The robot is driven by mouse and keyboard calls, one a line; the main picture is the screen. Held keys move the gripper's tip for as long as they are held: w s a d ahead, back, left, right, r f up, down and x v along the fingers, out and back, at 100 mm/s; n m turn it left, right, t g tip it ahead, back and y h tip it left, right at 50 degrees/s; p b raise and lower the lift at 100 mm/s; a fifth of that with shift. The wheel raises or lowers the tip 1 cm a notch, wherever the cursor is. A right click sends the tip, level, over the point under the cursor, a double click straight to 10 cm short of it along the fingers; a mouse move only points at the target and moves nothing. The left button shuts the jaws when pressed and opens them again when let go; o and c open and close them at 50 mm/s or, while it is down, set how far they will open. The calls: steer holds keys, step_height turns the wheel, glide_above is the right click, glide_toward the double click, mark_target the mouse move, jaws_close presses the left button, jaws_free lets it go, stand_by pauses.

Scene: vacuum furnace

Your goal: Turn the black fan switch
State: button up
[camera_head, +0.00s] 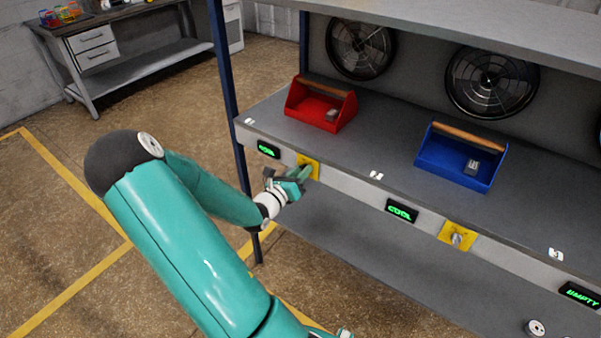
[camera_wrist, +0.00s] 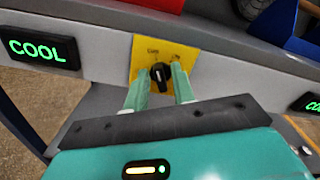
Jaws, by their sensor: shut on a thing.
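The black fan switch (camera_wrist: 160,75) is a knob on a yellow plate (camera_wrist: 150,52) on the shelf's front panel, between two green displays. In the wrist view my gripper (camera_wrist: 163,84) has its two teal fingers on either side of the knob, shut on it. In the head view my gripper (camera_head: 299,178) reaches the left yellow plate (camera_head: 309,164) and hides the knob. The knob's pointer looks close to upright in the wrist view.
A lit COOL display (camera_wrist: 38,48) is left of the switch. Another COOL display (camera_head: 402,210) and a second yellow plate with a silver-looking knob (camera_head: 457,237) are to the right. A red toolbox (camera_head: 320,104) and blue toolbox (camera_head: 461,157) stand on the shelf above, before round fans (camera_head: 491,82).

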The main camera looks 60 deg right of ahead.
steer(key=shift+f+n, duration=0.1)
steer(key=shift+n, duration=0.4)
steer(key=o, duration=0.6)
steer(key=shift+o, duration=0.2)
steer(key=w+a, duration=0.2)
steer(key=a, duration=1.1)
steer(key=shift+a, duration=0.4)
steer(key=shift+w, duration=0.1)
